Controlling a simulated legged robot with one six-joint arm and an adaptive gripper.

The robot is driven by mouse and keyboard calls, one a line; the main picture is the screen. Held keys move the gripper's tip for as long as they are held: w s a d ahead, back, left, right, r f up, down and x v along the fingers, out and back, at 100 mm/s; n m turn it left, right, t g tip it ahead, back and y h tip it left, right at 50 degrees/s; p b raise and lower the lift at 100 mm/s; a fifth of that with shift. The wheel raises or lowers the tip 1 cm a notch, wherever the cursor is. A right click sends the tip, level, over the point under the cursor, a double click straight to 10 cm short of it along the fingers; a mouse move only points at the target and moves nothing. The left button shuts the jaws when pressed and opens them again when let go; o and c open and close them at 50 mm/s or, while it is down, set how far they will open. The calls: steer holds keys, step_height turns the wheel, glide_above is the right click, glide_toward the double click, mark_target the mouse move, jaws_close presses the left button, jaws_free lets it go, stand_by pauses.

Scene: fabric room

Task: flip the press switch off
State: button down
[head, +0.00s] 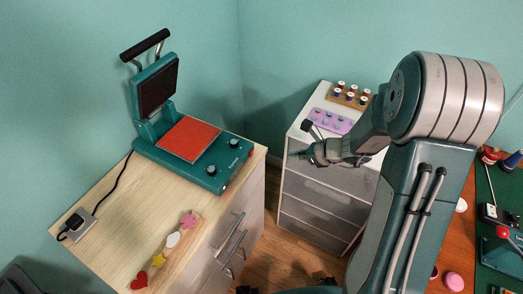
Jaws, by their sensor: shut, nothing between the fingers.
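A green heat press (155,140) stands open on the light wooden top of a cabinet (120,215) at the left. Its dark upper plate is raised and its lower plate (190,138) is red-orange. Two black knobs (211,170) sit on its front panel. My gripper (298,155) is shut and empty, in front of the white drawer unit. It points left toward the press, apart from it.
A grey outlet box (80,222) with a black cord lies at the cabinet's left edge. Small heart, star and flower shapes (165,250) lie near the front. Another worktable stands right.

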mark_target(252, 153)
steer(key=shift+a+f, duration=0.1)
steer(key=shift+a, duration=0.05)
steer(key=x, duration=0.4)
steer(key=r+x, duration=0.1)
steer(key=x, duration=0.6)
steer(key=shift+w+a, duration=0.5)
steer(key=shift+a, duration=0.15)
steer(key=shift+w+a+r, duration=0.1)
steer(key=shift+w+a, duration=0.3)
steer(key=shift+a, duration=0.2)
steer(key=shift+w+a+r, duration=0.1)
steer(key=shift+w+a, duration=0.05)
steer(key=shift+a, duration=0.05)
steer(key=shift+r, duration=0.1)
